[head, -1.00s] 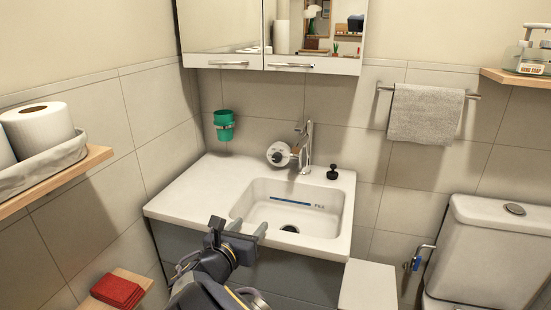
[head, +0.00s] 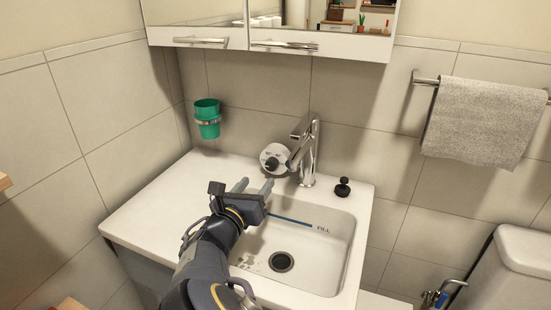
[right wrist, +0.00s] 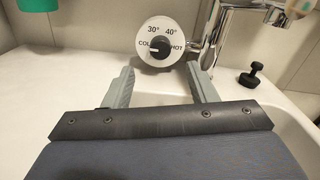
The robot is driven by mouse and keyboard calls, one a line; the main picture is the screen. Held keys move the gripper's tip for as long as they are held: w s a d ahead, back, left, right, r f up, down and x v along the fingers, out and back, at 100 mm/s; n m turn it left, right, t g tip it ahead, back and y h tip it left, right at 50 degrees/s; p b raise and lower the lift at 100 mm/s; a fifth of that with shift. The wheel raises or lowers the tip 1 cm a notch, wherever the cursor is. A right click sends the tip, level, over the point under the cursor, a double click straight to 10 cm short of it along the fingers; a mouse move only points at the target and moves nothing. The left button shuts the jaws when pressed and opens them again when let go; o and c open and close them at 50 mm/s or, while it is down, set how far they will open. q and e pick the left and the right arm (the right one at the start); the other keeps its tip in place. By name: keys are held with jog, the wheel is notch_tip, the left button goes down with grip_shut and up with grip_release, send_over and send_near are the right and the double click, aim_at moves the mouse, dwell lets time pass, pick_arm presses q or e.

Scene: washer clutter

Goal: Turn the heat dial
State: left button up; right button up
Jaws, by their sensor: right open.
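My left gripper is not in view.
The white sink basin (head: 341,240) has a drain and a blue fill line. A black stopper (head: 343,187) stands on the rim right of the tap. A green cup (head: 207,118) hangs on the wall at left. A mirrored cabinet (head: 275,50) is above; a towel (head: 484,122) hangs at right.

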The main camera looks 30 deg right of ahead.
aim_at(270, 166)
jog(key=b+x, duration=0.1)
jog(key=x, duration=0.5)
jog(key=shift+w+d, duration=0.15)
jog(key=shift+d, duration=0.05)
jog(key=shift+b+x, duration=0.35)
jog(key=shift+x, duration=0.45)
jog(key=c, duration=1)
